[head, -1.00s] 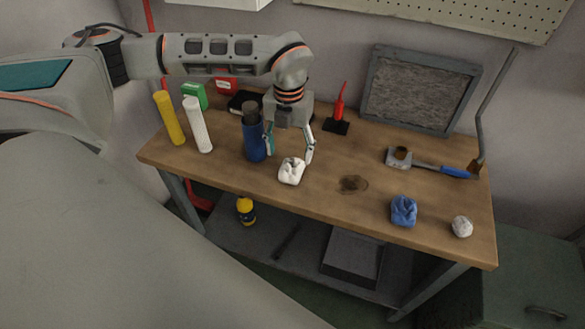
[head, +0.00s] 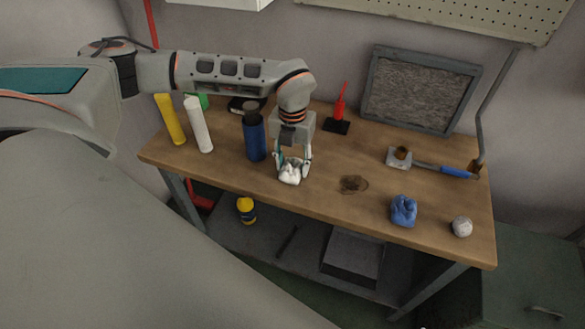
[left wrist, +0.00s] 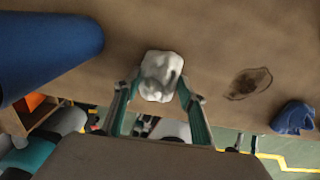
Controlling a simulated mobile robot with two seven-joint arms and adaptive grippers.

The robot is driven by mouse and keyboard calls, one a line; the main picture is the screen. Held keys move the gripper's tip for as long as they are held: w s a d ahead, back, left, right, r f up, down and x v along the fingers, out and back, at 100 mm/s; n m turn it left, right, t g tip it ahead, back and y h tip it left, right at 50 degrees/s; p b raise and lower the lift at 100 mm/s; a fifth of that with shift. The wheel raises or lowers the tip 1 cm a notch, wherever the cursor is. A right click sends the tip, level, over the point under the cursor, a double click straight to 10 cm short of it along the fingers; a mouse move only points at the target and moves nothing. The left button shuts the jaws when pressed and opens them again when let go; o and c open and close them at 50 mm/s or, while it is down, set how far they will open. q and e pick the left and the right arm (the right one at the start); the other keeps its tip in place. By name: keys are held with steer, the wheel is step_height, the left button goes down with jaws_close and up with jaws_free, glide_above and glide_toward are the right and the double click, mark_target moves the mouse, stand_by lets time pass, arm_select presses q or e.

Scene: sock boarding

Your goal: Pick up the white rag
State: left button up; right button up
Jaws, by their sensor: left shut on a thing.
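The white rag (head: 290,175) is a crumpled lump on the wooden workbench (head: 330,205), left of a dark stain. My left gripper (head: 292,166) is down over it, with a finger on each side, shut on the rag. In the left wrist view the white rag (left wrist: 160,76) sits between the fingertips of my left gripper (left wrist: 158,92). I cannot tell whether the rag is clear of the bench top. My right gripper is in neither view.
A blue bottle (head: 254,138) stands close to the left of my left gripper. White (head: 199,125) and yellow (head: 171,119) tubes stand farther left. A blue rag (head: 403,210) and a pale ball (head: 462,227) lie at the front right. The bench around the dark stain (head: 353,184) is clear.

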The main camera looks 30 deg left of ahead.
mark_target(293, 164)
arm_select(q)
step_height(293, 164, up, 20)
stand_by(0.6)
steer(key=shift+o, duration=0.6)
